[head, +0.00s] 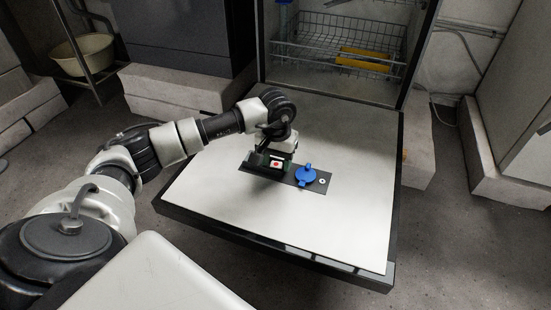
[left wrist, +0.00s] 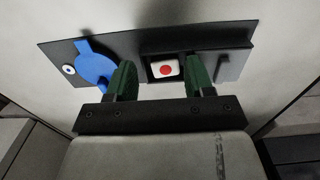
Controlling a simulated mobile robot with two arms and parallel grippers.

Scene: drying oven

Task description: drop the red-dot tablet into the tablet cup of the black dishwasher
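The white tablet with a red dot (left wrist: 164,69) shows between my left gripper's fingertips (left wrist: 161,80) in the left wrist view. It appears to lie in the dark recess of the tablet cup (left wrist: 148,75), with a gap to each green finger. The tablet also shows in the head view (head: 276,163). My left gripper (head: 272,165) is open, low over the dispenser plate on the lowered dishwasher door (head: 225,190). The tablet's exact depth is hard to tell. My right gripper is not in view.
A blue cap (head: 305,175) sits on the dispenser plate, right of my left gripper in the head view. Behind the door is a wire rack (head: 310,50) with a yellow item (head: 362,60). The rest of the door panel is clear.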

